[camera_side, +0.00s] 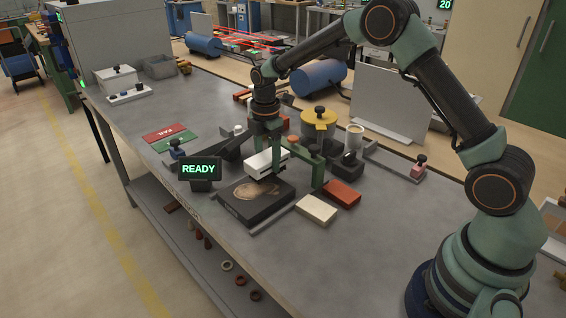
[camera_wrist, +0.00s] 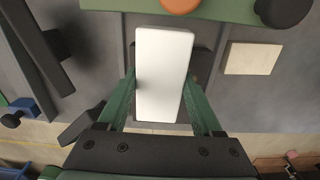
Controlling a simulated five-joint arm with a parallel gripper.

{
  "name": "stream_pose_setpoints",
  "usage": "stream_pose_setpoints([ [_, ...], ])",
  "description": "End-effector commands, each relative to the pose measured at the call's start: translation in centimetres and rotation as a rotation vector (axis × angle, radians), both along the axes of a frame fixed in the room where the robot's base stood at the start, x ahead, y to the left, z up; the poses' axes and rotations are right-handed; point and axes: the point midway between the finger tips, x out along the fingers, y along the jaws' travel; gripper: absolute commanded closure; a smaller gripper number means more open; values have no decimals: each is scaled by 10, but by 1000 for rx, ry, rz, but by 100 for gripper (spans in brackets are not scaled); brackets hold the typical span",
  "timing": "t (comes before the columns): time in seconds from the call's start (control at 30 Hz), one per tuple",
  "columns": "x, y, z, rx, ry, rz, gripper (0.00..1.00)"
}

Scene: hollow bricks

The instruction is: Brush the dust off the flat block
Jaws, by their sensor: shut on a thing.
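The flat block (camera_side: 262,208) is dark and lies on the grey bench. A pale brown dusty patch shows on its top. My gripper (camera_side: 268,146) is above the far part of this block. It is shut on a white oblong piece (camera_side: 258,165), which also shows between my green fingers (camera_wrist: 160,105) in the wrist view (camera_wrist: 163,65). I cannot make out bristles on the piece. I cannot tell whether its underside touches the block. In the wrist view the piece hides most of what lies below it.
A READY sign (camera_side: 198,168) stands close to the left of the flat block. A cream brick (camera_side: 316,209) and a red brick (camera_side: 342,193) lie to its right. Green and dark fixtures (camera_side: 318,172) stand behind. The bench front right of the cream brick is clear.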

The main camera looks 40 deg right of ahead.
Motion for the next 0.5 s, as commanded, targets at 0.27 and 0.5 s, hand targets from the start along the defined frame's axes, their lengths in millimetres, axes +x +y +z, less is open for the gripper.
stream_pose_setpoints([
  [0.27, 0, 15, -16, 0, -1, 2, 77],
  [0.5, 0, 37, -17, 0, 0, 3, 78],
])
